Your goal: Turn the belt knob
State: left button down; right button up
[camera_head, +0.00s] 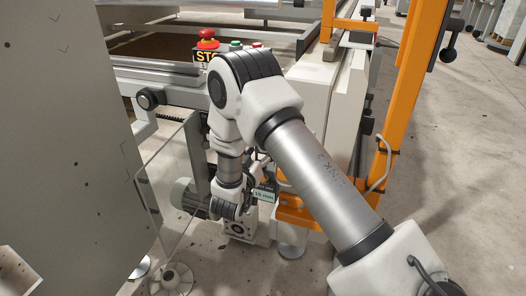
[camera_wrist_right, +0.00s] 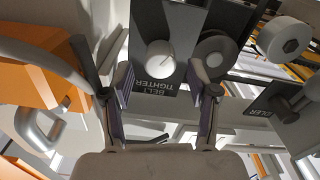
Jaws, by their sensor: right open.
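The belt knob (camera_wrist_right: 160,55) is a pale round knob with a thin dark line on its face. It sits on a dark grey plate (camera_wrist_right: 150,18) lettered "BELT TIGHTER", which appears upside down. My right gripper (camera_wrist_right: 159,94) is open in the right wrist view, with one finger on each side of the picture. The knob lies between the fingers' lines, just beyond the tips; I cannot tell whether they touch it. In the head view my right arm covers the knob, and the gripper's fingers are largely hidden. My left gripper is in neither view.
A dark grey round part (camera_wrist_right: 213,54) sits close to the right finger. A plate partly reading "DLER" (camera_wrist_right: 287,112) lies further right. In the head view, an orange frame (camera_head: 399,110) stands to the right, a grey panel (camera_head: 65,130) to the left, and a red stop button (camera_head: 207,35) behind.

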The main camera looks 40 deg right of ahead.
jog(key=x, duration=0.2)
jog(key=shift+w+d, duration=0.2)
jog(key=shift+d, duration=0.1)
grip_shut()
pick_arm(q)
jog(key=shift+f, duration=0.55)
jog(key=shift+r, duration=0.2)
pick_arm(e)
jog(key=shift+m, duration=0.3)
